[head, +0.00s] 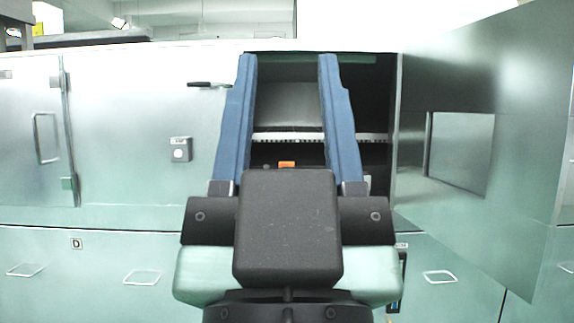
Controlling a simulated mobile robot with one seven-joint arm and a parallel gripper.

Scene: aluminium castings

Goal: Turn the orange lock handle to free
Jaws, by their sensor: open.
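A small orange piece (286,164), which looks like the lock handle, shows inside the dark open compartment, just above the black body of my gripper. Its lower part seems hidden behind my gripper, and I cannot tell which way it is turned. My gripper (288,72) is open, with two long blue fingers spread apart and pointing into the opening. The orange piece lies in the gap between the fingers in the picture. Nothing is held, and I cannot see any contact.
The open compartment (377,170) has a pale toothed rail across it. An open metal door (480,130) with a window stands on the right. A closed cabinet door (35,130) is on the left. A black lever (208,85) and a grey switch box (180,149) are on the pale front.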

